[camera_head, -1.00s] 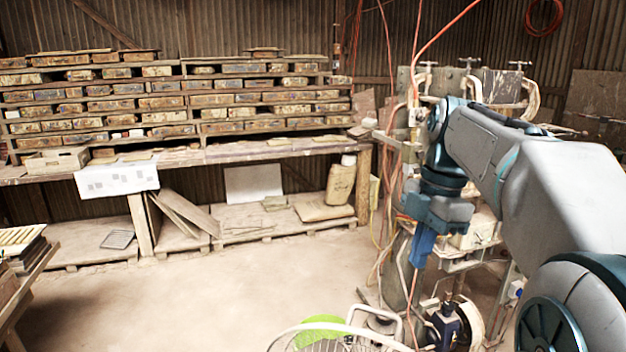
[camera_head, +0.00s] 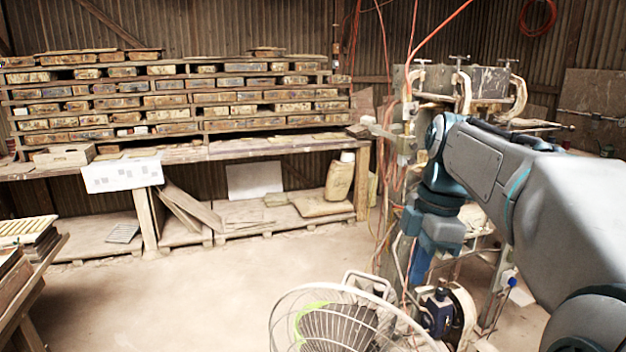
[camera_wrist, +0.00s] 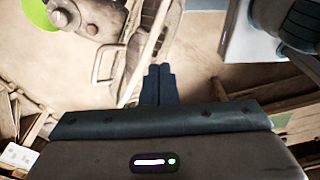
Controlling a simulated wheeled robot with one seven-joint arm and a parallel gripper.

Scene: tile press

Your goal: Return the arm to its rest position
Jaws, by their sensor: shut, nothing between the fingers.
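My arm reaches in from the right of the head view, bent at the elbow, with its end hanging down. My gripper (camera_head: 416,272) points at the floor, in front of the press machinery (camera_head: 490,83). Its blue fingers also show in the wrist view (camera_wrist: 160,70), where they lie together with no gap. The gripper is shut and empty. Nothing is seen touching the fingers.
A wire-caged fan (camera_head: 345,318) stands on the floor below my gripper. Orange cables (camera_head: 412,45) hang beside the press. A long workbench (camera_head: 270,146) with racks of wooden blocks (camera_head: 165,100) lines the back wall. The floor (camera_head: 190,290) at centre left is clear.

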